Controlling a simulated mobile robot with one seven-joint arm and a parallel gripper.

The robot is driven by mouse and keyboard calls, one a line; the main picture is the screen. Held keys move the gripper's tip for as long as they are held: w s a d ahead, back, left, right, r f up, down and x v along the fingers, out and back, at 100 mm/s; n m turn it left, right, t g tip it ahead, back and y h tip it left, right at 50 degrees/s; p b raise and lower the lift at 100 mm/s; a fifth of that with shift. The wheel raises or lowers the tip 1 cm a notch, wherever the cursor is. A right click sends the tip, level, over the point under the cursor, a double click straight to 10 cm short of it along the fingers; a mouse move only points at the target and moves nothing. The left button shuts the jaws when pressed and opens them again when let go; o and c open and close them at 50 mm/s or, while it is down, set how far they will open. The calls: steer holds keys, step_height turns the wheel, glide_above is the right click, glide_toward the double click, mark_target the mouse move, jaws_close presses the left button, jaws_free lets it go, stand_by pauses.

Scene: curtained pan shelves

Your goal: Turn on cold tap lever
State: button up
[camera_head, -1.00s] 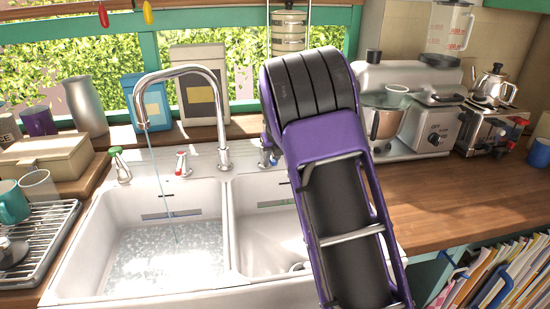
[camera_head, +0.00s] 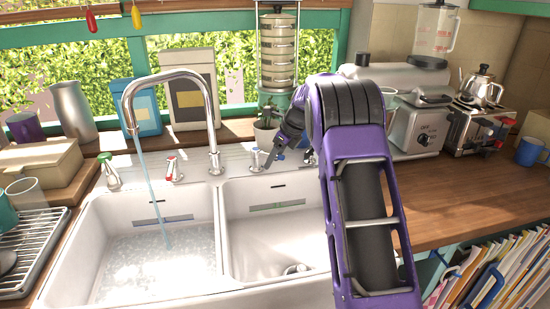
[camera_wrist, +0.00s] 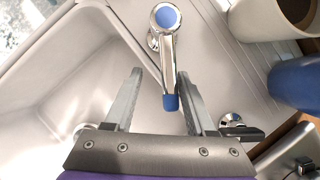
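The cold tap (camera_wrist: 168,20) is chrome with a blue cap, and its lever (camera_wrist: 169,70) ends in a blue tip. In the wrist view the lever points toward my gripper (camera_wrist: 160,74), which is open, with the blue tip between its two fingers. The tip lies nearer the right finger; whether they touch is unclear. In the head view my gripper (camera_head: 271,161) is beside the cold tap (camera_head: 256,158), behind the right basin. Water (camera_head: 154,195) runs from the curved spout (camera_head: 213,120) into the left basin.
A red-marked tap (camera_head: 172,168) and a green-marked tap (camera_head: 109,172) stand to the left. A plant pot (camera_head: 265,136) is just behind my gripper. A blue container (camera_wrist: 298,83) and a mug (camera_wrist: 275,12) are at the right of the wrist view. The right basin (camera_head: 265,225) is clear.

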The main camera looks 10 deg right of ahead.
steer(key=shift+r, duration=0.15)
steer(key=shift+v, duration=0.85)
steer(key=v, duration=0.6)
steer(key=shift+a, duration=0.1)
stand_by(0.4)
